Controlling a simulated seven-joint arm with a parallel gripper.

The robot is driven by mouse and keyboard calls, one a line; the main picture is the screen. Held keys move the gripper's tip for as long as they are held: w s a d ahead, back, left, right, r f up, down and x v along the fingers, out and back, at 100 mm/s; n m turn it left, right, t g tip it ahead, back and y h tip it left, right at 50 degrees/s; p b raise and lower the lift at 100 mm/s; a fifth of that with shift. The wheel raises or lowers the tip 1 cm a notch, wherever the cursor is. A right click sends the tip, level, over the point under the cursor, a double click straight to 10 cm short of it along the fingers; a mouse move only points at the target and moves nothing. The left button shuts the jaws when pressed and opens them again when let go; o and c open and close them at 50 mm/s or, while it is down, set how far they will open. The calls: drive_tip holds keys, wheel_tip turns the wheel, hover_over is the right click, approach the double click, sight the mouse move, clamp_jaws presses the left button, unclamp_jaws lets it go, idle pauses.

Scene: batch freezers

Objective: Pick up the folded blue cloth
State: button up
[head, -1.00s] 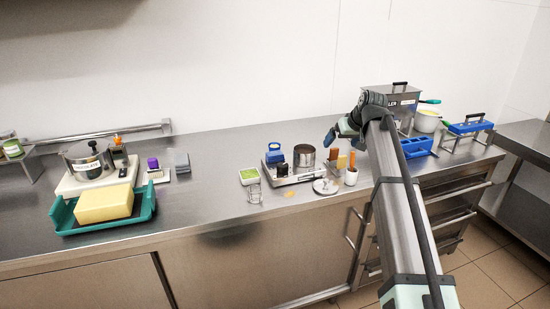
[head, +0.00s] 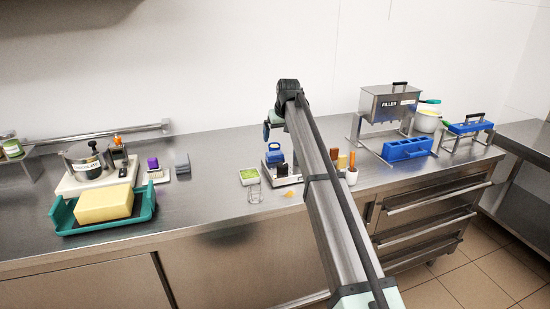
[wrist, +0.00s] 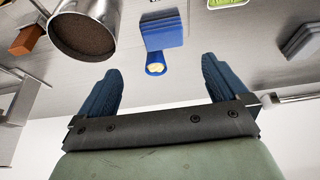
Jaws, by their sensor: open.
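A slate grey-blue folded stack that looks like the folded cloth (head: 182,162) lies on the steel counter, right of the purple-topped item. In the wrist view the cloth (wrist: 301,37) shows at the right edge, with its layers visible and part of it cut off. My gripper (head: 271,126) is above the back of the counter near the scale, well to the right of the cloth. In the wrist view my gripper (wrist: 162,88) has its two blue fingers wide apart, with nothing between them.
A blue block (wrist: 162,32) with a rounded end lies beyond my fingers. A metal cup (wrist: 82,28) is to its left. A teal tray (head: 63,217) holds a yellow block at left. Counter around the cloth's right is clear.

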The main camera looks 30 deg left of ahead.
hover_over(275, 154)
drive_tip(key=d, duration=0.2)
drive_tip(key=f, duration=0.4)
drive_tip(key=shift+s+a+f, duration=0.1)
drive_tip(key=shift+s+f, duration=0.3)
drive_tip(key=shift+s+x, duration=0.1)
drive_tip(key=shift+x, duration=1.25)
drive_tip(key=shift+s+x, duration=0.15)
drive_tip(key=shift+x, duration=1.2)
drive_tip(key=c, duration=1)
wheel_tip(275, 154, up, 10)
